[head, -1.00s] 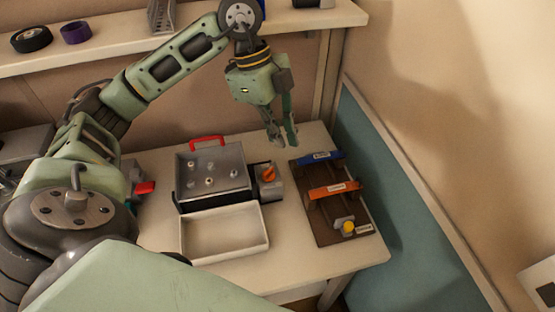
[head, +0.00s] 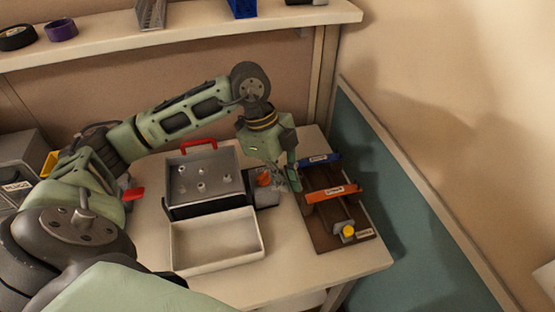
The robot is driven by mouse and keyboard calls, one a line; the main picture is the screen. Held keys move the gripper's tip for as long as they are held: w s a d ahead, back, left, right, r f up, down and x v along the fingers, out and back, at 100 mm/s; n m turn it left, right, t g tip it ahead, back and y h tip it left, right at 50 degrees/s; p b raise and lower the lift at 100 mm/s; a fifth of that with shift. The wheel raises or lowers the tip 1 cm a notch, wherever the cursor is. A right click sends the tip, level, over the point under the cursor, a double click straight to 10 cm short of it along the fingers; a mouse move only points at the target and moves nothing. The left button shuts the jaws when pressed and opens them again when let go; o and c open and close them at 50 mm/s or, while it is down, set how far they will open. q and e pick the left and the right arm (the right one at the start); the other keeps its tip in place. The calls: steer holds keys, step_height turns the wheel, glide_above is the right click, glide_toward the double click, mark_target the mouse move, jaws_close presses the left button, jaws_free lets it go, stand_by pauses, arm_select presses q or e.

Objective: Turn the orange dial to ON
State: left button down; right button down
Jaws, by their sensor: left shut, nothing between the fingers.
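The orange dial (head: 264,178) sits on a small dark grey box (head: 266,199) at the right side of a metal case on the table. My left gripper (head: 294,184) is shut and empty. It points down just right of the dial and partly covers the dial's box. I cannot tell whether its fingers touch the dial. The dial's markings are too small to read. My right gripper is not in view.
A brown board (head: 333,227) with blue and orange labelled bars and a yellow knob (head: 348,232) lies to the right. The grey case (head: 203,180) has a red handle and several pegs. A white empty tray (head: 217,240) stands in front. A shelf (head: 190,36) runs behind.

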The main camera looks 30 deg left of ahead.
mark_target(263, 178)
arm_select(q)
steer(key=a, duration=0.1)
steer(key=a+f+p, duration=0.1)
steer(key=a, duration=0.1)
steer(key=shift+a+f+p, duration=0.25)
steer(key=shift+f+p, duration=0.05)
steer(key=shift+f, duration=0.05)
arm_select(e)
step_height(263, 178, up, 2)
